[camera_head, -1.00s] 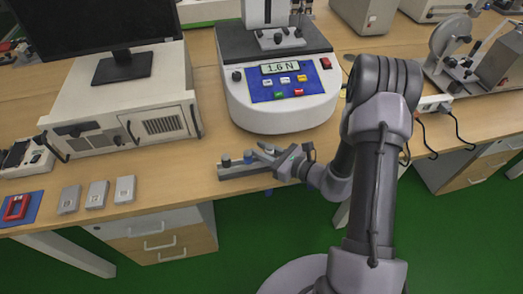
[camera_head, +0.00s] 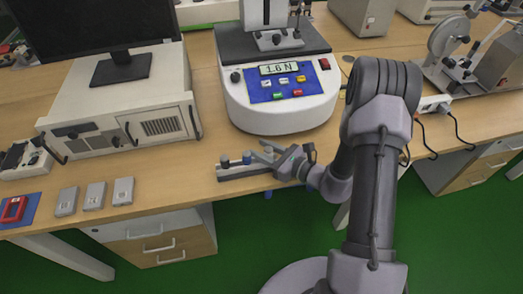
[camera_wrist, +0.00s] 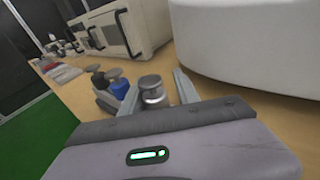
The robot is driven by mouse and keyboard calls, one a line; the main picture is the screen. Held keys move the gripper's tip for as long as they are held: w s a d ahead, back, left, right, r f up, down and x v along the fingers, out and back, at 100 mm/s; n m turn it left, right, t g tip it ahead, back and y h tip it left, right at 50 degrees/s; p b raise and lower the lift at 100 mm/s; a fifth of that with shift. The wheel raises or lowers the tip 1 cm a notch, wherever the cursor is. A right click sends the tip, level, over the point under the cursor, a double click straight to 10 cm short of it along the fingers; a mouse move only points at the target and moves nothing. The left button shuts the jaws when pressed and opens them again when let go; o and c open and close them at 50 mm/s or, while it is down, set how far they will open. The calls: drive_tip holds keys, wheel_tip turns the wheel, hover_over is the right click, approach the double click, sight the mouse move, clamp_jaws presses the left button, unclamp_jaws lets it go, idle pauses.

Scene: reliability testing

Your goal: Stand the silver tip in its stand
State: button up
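The silver tip (camera_wrist: 152,90) is a short metallic cylinder standing upright between the two fingers of my gripper (camera_wrist: 155,95) in the wrist view. A gap shows between it and the right finger, and the left finger is close beside it. The stand (camera_head: 240,173) is a long grey block near the table's front edge. A blue tip (camera_wrist: 120,88) and a dark tip (camera_wrist: 98,79) stand in it, left of the silver tip. My gripper also shows in the head view (camera_head: 267,152), over the stand's right end. The silver tip's base is hidden behind my gripper.
The large white tester (camera_head: 280,115) reading 1.6 N stands just behind the stand. A computer case (camera_head: 120,115) and several small grey blocks (camera_head: 95,195) lie to the left. The table's front edge is close to the stand.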

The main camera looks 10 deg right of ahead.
drive_tip(key=shift+s+a+f+g, duration=0.15)
drive_tip(key=shift+s+f, duration=0.2)
drive_tip(key=shift+f, duration=0.15)
drive_tip(key=shift+s+a+f+g, duration=0.1)
drive_tip(key=shift+s+f+g, duration=0.05)
drive_tip(key=shift+s+f, duration=0.25)
drive_tip(key=shift+d+p, duration=0.1)
drive_tip(key=shift+p, duration=0.2)
drive_tip(key=w+r+p+v, duration=0.1)
drive_tip(key=p+v, duration=0.4)
drive_tip(key=v, duration=1.2)
drive_tip(key=s+a+r+n+g, duration=0.5)
drive_tip(key=a+r+n+g, duration=0.5)
drive_tip(key=a+r+n, duration=0.3)
drive_tip(key=s+r+n+t+h, duration=0.3)
drive_tip(key=s+r+n+h, duration=0.4)
drive_tip(key=r+n, duration=0.3)
wheel_tip(320, 180, up, 3)
drive_tip(key=shift+f+n+t+h, duration=0.2)
drive_tip(key=shift+n+t+h, duration=0.2)
drive_tip(key=shift+h, duration=0.2)
